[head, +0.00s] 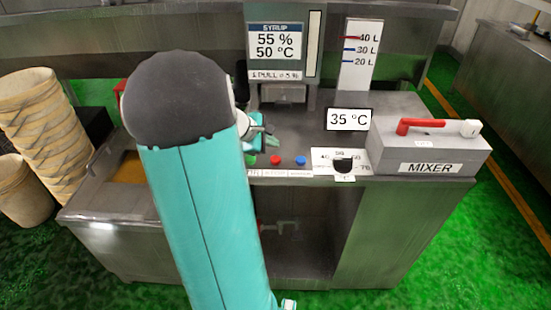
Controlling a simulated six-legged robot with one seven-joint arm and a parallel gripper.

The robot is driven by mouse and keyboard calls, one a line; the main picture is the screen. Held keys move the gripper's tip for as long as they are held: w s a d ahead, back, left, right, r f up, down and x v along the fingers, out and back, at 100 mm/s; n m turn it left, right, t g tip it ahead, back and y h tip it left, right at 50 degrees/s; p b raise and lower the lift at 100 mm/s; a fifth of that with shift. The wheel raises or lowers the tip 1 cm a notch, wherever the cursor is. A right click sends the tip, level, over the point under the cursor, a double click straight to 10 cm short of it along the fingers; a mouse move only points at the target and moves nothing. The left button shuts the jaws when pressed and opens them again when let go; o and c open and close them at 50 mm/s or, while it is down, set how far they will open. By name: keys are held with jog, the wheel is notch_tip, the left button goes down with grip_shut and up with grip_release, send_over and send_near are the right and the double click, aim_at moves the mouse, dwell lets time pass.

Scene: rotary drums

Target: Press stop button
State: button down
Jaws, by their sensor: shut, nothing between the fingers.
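A row of three small buttons sits on the front edge of the steel counter (215,178): a green button (251,160), a red button (275,160) and a blue button (300,160). White labels lie below them, too small to read, so I cannot tell by text which is the stop button. My gripper (264,133) is shut and empty. It shows in part behind my teal arm, just behind and above the green and red buttons in the picture. It appears apart from the buttons.
A dial (343,164) is right of the buttons. A grey mixer box (430,150) with a red lever (420,124) stands further right. A syrup display (279,41) and a 35 °C sign (349,119) stand behind. Stacked buckets (40,120) are at left. My arm hides the counter's left-middle.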

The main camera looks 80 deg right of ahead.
jog(key=shift+r, duration=1.1)
jog(key=w+a+r+m+t+y, duration=0.1)
jog(key=w+a+r+t, duration=0.2)
jog(key=w+a, duration=0.65)
jog(key=w+a+r+t, duration=0.35)
jog(key=w+a, duration=0.35)
jog(key=a, duration=0.6)
jog(key=a+r+t+y, duration=0.2)
jog(key=a+t+y, duration=0.3)
jog(key=a, duration=2.5)
jog(key=shift+s+a+r+y, duration=0.3)
jog(key=shift+s+r+y, duration=0.05)
jog(key=shift+s+y, duration=0.05)
jog(key=shift+d, duration=0.15)
